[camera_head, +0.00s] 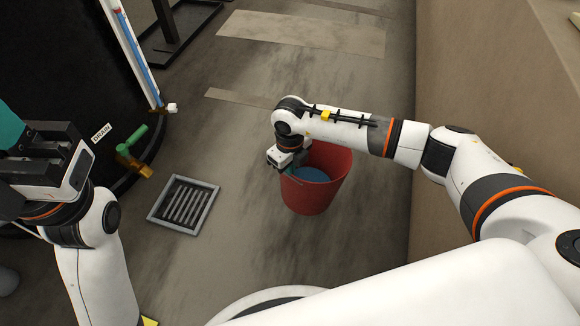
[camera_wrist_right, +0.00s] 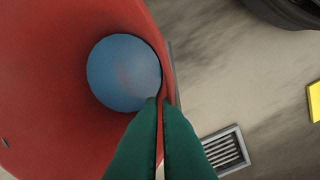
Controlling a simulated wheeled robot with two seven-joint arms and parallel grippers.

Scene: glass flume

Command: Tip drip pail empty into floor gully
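The red drip pail (camera_head: 333,172) is right of the floor gully, roughly upright, with bluish water (camera_head: 311,175) inside. I cannot tell whether its base touches the floor. My right gripper (camera_head: 289,173) is at the pail's left rim. In the right wrist view its two green fingers (camera_wrist_right: 161,110) are closed on the pail wall, one on each side, beside the round blue water surface (camera_wrist_right: 124,73). The floor gully (camera_head: 184,204) is a square metal grate and also shows in the right wrist view (camera_wrist_right: 224,150). My left gripper (camera_head: 12,132) is at the left edge, its fingertips partly cut off.
A large dark tank (camera_head: 60,60) stands at the left, with a "DRAIN" label (camera_head: 102,133) and a brass tap with green handle (camera_head: 133,150) near the gully. A tan wall (camera_head: 480,90) rises at the right. The floor between pail and gully is clear.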

